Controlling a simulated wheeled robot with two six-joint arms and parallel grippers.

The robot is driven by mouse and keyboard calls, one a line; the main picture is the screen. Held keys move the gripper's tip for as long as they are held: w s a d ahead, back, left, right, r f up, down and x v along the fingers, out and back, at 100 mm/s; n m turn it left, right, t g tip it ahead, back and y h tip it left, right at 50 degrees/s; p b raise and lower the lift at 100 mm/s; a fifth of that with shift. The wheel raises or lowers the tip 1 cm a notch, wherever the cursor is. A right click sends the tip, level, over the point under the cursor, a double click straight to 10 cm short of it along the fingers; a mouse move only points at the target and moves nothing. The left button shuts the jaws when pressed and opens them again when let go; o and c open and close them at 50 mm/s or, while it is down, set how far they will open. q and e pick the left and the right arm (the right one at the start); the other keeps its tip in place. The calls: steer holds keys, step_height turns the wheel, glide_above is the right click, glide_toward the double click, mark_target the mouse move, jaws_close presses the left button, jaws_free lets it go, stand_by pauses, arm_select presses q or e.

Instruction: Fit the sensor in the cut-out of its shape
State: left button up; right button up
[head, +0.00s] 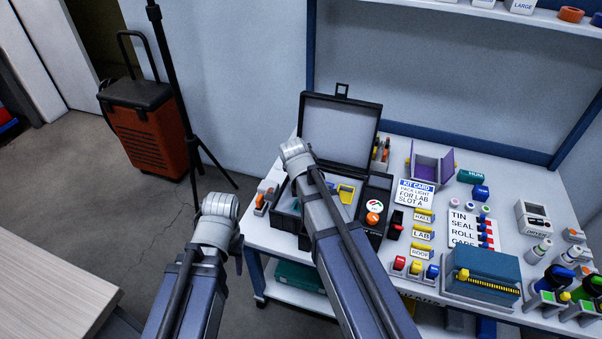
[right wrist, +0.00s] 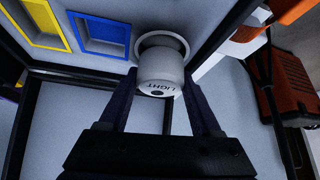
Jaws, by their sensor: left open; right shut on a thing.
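In the right wrist view my right gripper (right wrist: 161,88) is shut on a white round sensor (right wrist: 161,68) marked LIGHT. The sensor is at a round cut-out (right wrist: 179,42) with a pale rim and overlaps its lower left part. How far it is inside I cannot tell. A blue square cut-out (right wrist: 100,33) and a yellow cut-out (right wrist: 45,22) are to the left. In the head view the cut-outs are in an open black case (head: 372,225); my right arm hides its gripper and the sensor. My left gripper (head: 238,262) is open, left of the table, its fingers mostly hidden.
The case lid (head: 340,132) stands raised at the back. Labelled tags (head: 422,234), a blue box (head: 482,268) and bottles crowd the table's right. An orange case (head: 150,135) and a black stand are on the floor.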

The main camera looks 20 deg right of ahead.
steer(key=shift+f+b, duration=0.75)
steer(key=shift+f, duration=0.05)
stand_by(2.0)
steer(key=o, duration=1.3)
steer(key=shift+o, duration=0.2)
steer(key=shift+a, duration=0.15)
steer(key=shift+w, duration=0.1)
steer(key=c, duration=0.3)
steer(key=shift+o, duration=0.7)
steer(key=shift+r, duration=0.1)
